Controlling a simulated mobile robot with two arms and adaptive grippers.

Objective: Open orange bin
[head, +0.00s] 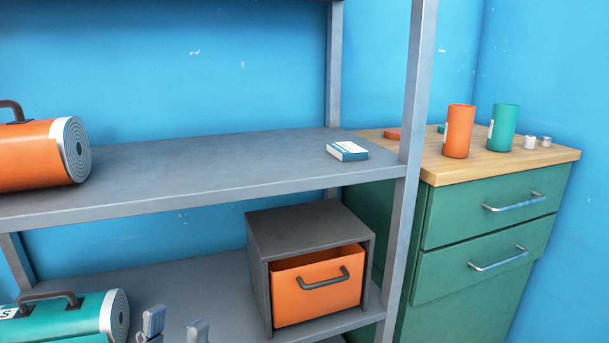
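The orange bin (313,291) is a drawer-like box with a dark grey bar handle (323,279) on its front. It sits inside a dark grey housing (306,229) on the lower shelf. A gap above its front edge shows some of its inside; I cannot tell how far out it stands. My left gripper (174,329) shows only by its two grey fingertips at the bottom edge. They are apart with nothing seen between them, left of the bin and not touching it. My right gripper is not in view.
A teal rolled board (75,317) lies at the lower left. The upper shelf (220,165) holds an orange rolled board (40,154) and a small box (347,151). A grey post (413,110) stands right of the bin, before a green cabinet (480,230) with two cans on top.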

